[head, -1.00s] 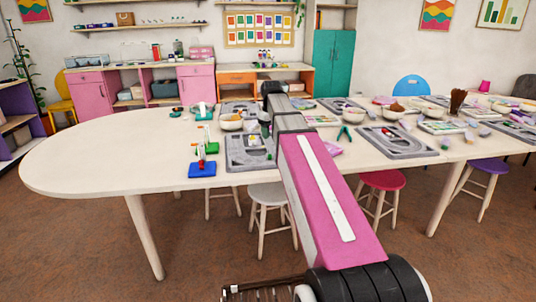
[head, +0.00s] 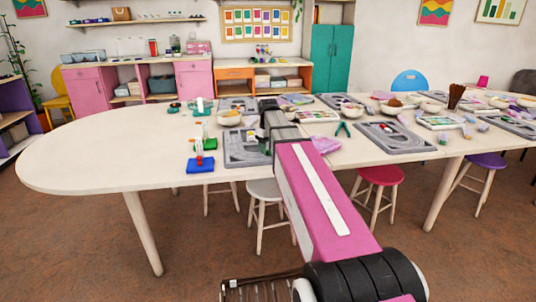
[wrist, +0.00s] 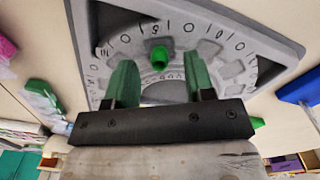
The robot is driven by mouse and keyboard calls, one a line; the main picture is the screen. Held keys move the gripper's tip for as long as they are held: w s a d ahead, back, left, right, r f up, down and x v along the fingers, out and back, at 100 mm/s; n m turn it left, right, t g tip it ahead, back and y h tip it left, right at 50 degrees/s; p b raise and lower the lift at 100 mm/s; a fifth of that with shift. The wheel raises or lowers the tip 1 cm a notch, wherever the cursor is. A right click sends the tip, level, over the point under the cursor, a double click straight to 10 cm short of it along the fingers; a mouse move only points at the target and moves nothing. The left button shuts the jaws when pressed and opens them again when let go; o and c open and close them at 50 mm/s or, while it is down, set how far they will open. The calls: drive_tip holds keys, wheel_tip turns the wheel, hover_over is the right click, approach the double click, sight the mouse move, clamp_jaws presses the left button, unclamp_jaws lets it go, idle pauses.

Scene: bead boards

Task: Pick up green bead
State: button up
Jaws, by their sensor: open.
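The green bead (wrist: 159,54) is a small cylinder on the grey bead board (wrist: 282,40), whose face has curved tracks and printed numbers. My gripper (wrist: 159,66) is open, with its two green fingers spread left and right of the bead in the wrist view. Nothing is held between them. I cannot tell how much height is left between the fingertips and the board. In the head view the same board (head: 232,160) lies near the table's front edge, partly behind my arm. The bead cannot be made out there.
A blue-based stand (head: 200,166) is left of the board. A white bowl (head: 229,118) stands behind it. Pliers (head: 342,128) and another bead board (head: 395,138) lie to the right. The left end of the table (head: 95,150) is clear.

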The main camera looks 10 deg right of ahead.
drive_tip(key=shift+f, duration=0.8)
clamp_jaws()
drive_tip(key=shift+r, duration=0.2)
